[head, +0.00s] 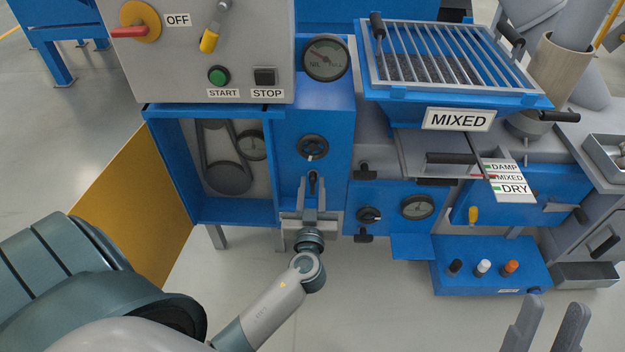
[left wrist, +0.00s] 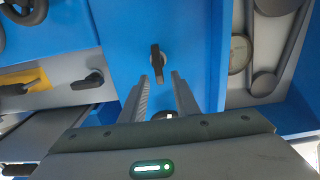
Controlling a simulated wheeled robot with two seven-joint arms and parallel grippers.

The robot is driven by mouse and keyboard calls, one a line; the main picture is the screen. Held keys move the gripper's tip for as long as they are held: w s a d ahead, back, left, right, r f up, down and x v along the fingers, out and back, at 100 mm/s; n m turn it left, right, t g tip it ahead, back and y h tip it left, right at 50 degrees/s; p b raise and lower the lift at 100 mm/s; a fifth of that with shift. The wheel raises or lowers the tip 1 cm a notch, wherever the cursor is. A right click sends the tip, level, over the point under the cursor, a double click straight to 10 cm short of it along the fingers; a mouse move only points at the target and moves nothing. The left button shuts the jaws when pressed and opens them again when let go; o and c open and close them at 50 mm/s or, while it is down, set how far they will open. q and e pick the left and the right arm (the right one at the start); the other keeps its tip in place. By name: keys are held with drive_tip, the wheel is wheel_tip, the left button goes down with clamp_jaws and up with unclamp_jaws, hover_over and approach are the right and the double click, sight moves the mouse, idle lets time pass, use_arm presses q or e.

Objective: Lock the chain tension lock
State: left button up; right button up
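The chain tension lock appears to be the small black lever (head: 313,184) on the blue panel under a black handwheel (head: 312,147). No label on it is readable. In the left wrist view the lever (left wrist: 157,62) stands roughly upright, just beyond the fingertips. My left gripper (head: 312,200) faces this panel, its fingers apart. In the left wrist view the gripper (left wrist: 160,77) is open and empty, with the lever in line with the gap; contact is not visible. The handwheel is mostly hidden there. My right gripper (head: 555,301) is open and empty at lower right.
Left of the lever is an open compartment with a chain loop (head: 225,160) and a gauge (head: 252,146). A yellow door (head: 135,205) stands open. Right of it are a black knob (head: 369,215) and another gauge (head: 418,207). A blue button box (head: 490,268) sits lower right.

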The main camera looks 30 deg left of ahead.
use_arm(q)
drive_tip(key=shift+x, duration=1.1)
clamp_jaws()
